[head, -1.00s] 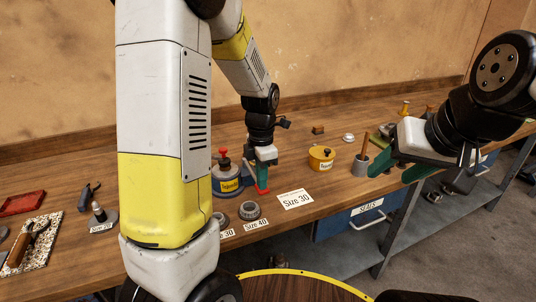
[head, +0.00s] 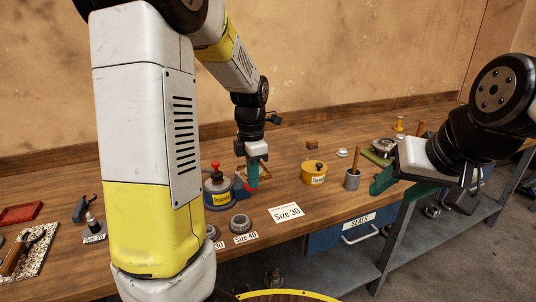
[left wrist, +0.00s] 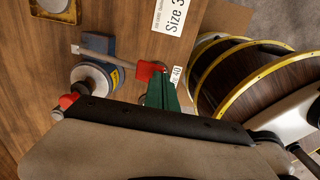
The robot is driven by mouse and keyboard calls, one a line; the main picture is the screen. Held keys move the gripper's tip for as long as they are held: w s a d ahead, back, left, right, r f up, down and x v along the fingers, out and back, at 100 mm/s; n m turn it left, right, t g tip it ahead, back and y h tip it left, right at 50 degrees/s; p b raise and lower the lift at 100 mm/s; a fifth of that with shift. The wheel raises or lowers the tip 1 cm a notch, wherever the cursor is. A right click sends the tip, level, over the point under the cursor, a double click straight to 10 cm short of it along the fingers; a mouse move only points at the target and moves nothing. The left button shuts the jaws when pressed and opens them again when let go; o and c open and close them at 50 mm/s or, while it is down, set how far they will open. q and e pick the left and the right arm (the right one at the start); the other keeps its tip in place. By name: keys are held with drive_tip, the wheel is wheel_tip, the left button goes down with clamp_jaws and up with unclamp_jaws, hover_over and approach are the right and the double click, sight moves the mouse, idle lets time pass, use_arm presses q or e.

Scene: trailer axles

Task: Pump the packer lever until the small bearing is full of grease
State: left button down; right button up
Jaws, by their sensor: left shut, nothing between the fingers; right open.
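The grease packer (head: 219,192) is a grey round pot on a blue base, with a yellow label and a red knob. Its grey lever with a red end (left wrist: 149,70) shows in the left wrist view. My left gripper (head: 252,182) has green fingers, shut and empty, beside the red end. In the left wrist view its fingers (left wrist: 162,92) overlap that end; contact is unclear. A bearing (head: 240,222) sits by the Size 40 card. I cannot make out the small bearing or its grease. My right gripper (head: 400,188) is open and empty at the right.
A yellow tin (head: 314,173) and a grey cup with a wooden handle (head: 352,179) stand right of the packer. A Size 30 card (head: 287,212) lies near the front edge. A barrel-like round thing (left wrist: 255,75) is below the bench edge.

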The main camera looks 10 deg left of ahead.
use_arm(q)
wheel_tip(320, 180, up, 8)
drive_tip(key=shift+s, duration=0.25)
drive_tip(key=shift+d+f, duration=0.1)
idle(0.4)
drive_tip(key=s+d+r+m+t+h, duration=0.1)
drive_tip(key=s+r+m+t, duration=0.1)
drive_tip(key=s+m, duration=0.6)
drive_tip(key=s+d+r+m+t+h, duration=0.1)
drive_tip(key=s+r+m+t, duration=0.2)
drive_tip(key=s+m, duration=0.5)
drive_tip(key=m+t, duration=0.1)
drive_tip(key=m, duration=0.8)
drive_tip(key=shift+s, duration=0.3)
drive_tip(key=shift+d, duration=0.1)
